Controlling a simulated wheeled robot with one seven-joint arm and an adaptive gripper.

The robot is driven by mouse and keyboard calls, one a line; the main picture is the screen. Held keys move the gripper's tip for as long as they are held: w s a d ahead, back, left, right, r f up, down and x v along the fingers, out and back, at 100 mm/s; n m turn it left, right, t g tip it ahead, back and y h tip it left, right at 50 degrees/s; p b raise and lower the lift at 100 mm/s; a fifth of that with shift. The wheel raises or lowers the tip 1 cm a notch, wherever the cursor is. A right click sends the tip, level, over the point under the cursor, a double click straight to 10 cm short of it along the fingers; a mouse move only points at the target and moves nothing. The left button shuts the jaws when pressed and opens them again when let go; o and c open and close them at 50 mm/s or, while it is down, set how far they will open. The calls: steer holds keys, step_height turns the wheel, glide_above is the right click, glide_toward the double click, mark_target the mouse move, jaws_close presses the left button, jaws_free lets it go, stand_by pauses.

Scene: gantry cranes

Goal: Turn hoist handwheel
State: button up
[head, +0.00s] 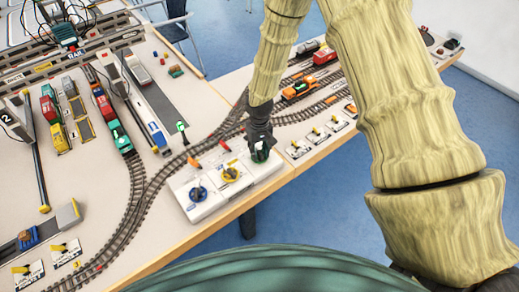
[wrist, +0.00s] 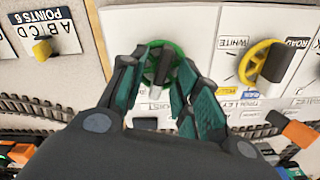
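The green handwheel (wrist: 152,72), with a dark upright handle across its middle, sits on a white control panel (wrist: 196,24). A partly covered label below it ends in "IST". In the wrist view, my gripper (wrist: 158,72) has its fingers on either side of the handle, over the wheel's rim. The fingers are apart, and a gap shows beside the handle; contact with the rim cannot be told. In the head view, my gripper (head: 259,138) points down at the right end of the panel (head: 208,208) and hides most of the green wheel (head: 261,155).
A yellow handwheel (wrist: 249,62) stands close to the right in the wrist view. In the head view, the yellow wheel (head: 231,175) and a blue wheel (head: 198,194) share the panel. Tracks (head: 139,195) and a green locomotive (head: 119,138) lie left.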

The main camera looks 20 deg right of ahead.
steer(key=shift+f, duration=0.25)
steer(key=shift+c, duration=0.4)
jaws_close()
steer(key=shift+n, duration=0.5)
steer(key=n+b, duration=0.1)
steer(key=n, duration=0.4)
steer(key=shift+n, duration=0.3)
steer(key=n, duration=0.3)
steer(key=shift+n, duration=0.3)
steer(key=shift+r+n, duration=0.1)
steer(key=shift+n, duration=1.8)
